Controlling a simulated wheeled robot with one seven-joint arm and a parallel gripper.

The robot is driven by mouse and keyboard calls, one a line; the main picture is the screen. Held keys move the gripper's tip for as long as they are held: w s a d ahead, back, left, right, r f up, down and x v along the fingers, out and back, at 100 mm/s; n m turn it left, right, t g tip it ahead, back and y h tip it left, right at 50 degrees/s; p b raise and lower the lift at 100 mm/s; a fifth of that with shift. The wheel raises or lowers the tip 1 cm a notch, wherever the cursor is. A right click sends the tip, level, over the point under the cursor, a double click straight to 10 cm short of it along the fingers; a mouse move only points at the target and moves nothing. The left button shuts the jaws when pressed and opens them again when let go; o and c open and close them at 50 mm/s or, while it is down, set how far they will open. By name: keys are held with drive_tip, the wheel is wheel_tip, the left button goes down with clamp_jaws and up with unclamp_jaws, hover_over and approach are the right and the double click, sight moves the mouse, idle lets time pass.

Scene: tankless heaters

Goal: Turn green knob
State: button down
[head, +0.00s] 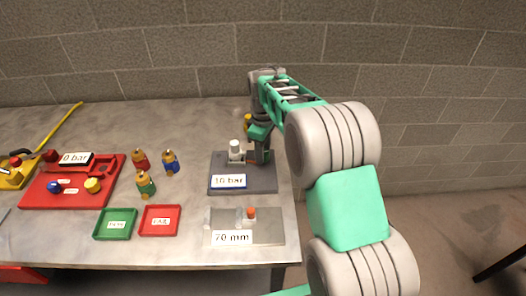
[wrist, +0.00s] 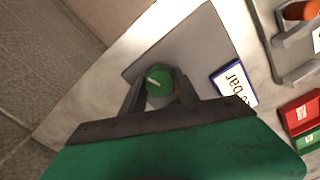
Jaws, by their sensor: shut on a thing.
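The green knob (wrist: 159,79) has a pale line across its top and sits on the dark grey plate (head: 262,186). My gripper (wrist: 160,90) is shut on the green knob, one finger on each side of it in the wrist view. In the head view, my gripper (head: 261,146) reaches down onto the back right of the grey plate and hides the green knob. The plate also shows in the wrist view (wrist: 207,42).
A white knob (head: 236,149) stands left of my gripper, and a "10 bar" label (head: 228,181) is at the plate's front. A "70 mm" plate (head: 268,231) lies nearer. Several coloured pieces, a red tray (head: 160,232) and green tray (head: 115,236) are left. A brick wall stands behind.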

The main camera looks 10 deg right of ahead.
drive_tip(key=m, duration=0.5)
drive_tip(key=shift+m, duration=0.4)
drive_tip(key=m, duration=0.5)
drive_tip(key=shift+m, duration=0.4)
drive_tip(key=c, duration=0.9)
unclamp_jaws()
wheel_tip(320, 180, up, 7)
drive_tip(key=shift+r+b, duration=0.2)
drive_tip(key=shift+b, duration=0.3)
drive_tip(key=shift+r, duration=0.25)
